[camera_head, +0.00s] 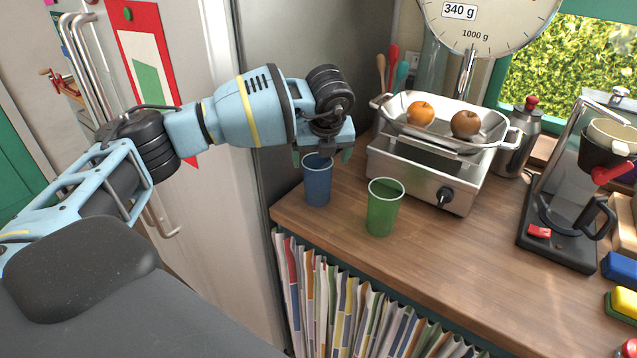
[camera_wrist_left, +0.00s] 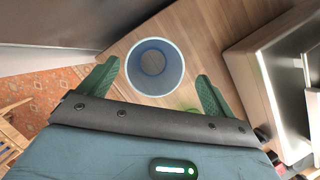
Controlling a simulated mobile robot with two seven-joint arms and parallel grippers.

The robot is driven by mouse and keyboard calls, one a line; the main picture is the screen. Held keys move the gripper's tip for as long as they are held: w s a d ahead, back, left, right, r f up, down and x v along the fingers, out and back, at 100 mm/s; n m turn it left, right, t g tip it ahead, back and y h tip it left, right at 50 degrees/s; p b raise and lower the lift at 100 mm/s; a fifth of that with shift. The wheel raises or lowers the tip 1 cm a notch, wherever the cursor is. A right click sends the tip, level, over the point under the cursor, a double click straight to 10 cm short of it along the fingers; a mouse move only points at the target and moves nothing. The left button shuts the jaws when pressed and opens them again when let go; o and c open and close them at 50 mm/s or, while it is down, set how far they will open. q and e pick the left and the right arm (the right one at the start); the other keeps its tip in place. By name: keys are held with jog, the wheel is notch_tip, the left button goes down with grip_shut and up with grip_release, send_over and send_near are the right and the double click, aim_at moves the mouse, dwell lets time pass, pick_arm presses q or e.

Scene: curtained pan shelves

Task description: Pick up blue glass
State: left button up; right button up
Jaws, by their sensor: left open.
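The blue glass (camera_head: 318,184) stands upright on the wooden counter near its left corner. In the left wrist view I look down into the blue glass (camera_wrist_left: 155,67), which lies between and a little beyond my green fingertips. My left gripper (camera_head: 322,157) is above the glass, with its fingers open and pointing down. The left gripper (camera_wrist_left: 155,80) holds nothing. A green glass (camera_head: 384,207) stands upright to the right of the blue one, apart from it. My right gripper is not in view.
A metal kitchen scale (camera_head: 425,170) with a pan of fruit stands behind the glasses. A coffee maker (camera_head: 570,200) is at the right. The counter's front edge (camera_head: 400,275) has a curtain below. The counter (camera_head: 470,245) is clear in the middle.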

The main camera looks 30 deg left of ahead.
aim_at(317, 166)
pick_arm(q)
jog(key=shift+a+x, duration=0.2)
jog(key=shift+x, duration=1.05)
jog(key=shift+a+x, duration=0.15)
jog(key=shift+x, duration=1.05)
jog(key=shift+s, duration=0.2)
jog(key=shift+c, duration=0.3)
jog(key=c, duration=1.2)
jog(key=shift+o, duration=0.2)
jog(key=shift+r, duration=0.2)
notch_tip(317, 166, up, 10)
